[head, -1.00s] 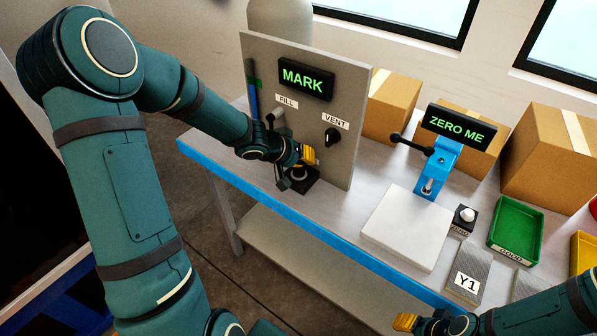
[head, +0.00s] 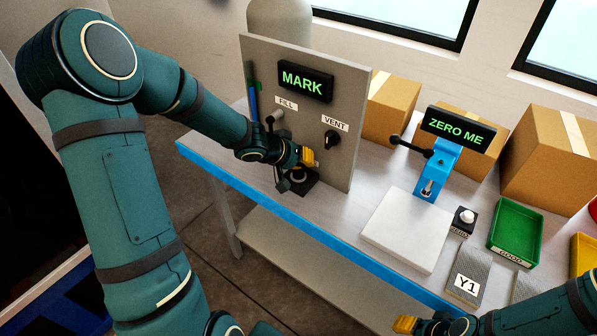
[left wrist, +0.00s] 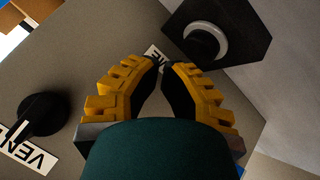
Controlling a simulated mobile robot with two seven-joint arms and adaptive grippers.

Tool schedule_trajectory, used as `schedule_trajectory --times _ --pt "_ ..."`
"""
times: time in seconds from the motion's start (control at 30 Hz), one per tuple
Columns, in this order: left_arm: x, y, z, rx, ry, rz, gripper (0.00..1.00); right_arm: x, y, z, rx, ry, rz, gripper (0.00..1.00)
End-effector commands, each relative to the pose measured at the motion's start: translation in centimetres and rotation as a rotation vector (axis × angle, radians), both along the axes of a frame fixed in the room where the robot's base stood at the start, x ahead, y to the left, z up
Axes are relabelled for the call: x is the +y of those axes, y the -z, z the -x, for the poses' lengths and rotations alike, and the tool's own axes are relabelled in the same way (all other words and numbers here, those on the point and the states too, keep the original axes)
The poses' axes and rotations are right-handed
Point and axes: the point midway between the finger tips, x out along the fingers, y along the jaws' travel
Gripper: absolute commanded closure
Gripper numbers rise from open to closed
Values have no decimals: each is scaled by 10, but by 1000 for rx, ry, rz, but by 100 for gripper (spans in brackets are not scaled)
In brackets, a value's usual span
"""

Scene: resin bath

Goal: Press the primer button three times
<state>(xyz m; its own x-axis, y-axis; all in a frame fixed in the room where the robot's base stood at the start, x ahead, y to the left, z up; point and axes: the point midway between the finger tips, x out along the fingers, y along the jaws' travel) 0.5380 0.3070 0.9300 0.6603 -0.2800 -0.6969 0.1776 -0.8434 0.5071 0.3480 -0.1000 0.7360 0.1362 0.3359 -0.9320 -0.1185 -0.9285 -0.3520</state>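The panel display (head: 305,81) reads MARK.
The panel carries a VENT knob (head: 332,137) and a FILL lever (head: 275,117). To the right stand a blue press (head: 440,160) with a ZERO ME display, a white plate (head: 408,228), a small button box (head: 464,220) and a green tray (head: 516,232). Cardboard boxes stand behind.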

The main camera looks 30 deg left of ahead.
Motion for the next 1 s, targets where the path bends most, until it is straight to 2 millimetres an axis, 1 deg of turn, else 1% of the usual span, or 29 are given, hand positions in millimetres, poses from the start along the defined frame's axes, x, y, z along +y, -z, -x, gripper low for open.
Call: schedule_trajectory --times 0.27,0.53,1.0 --pt "0 1 0 0 0 0 100 0 0 0 0 0 0 53" --pt "0 9 0 0 0 0 100 0 3 0 0 0 0 53" --pt "0 10 0 0 0 0 100 0 4 0 0 0 0 53"
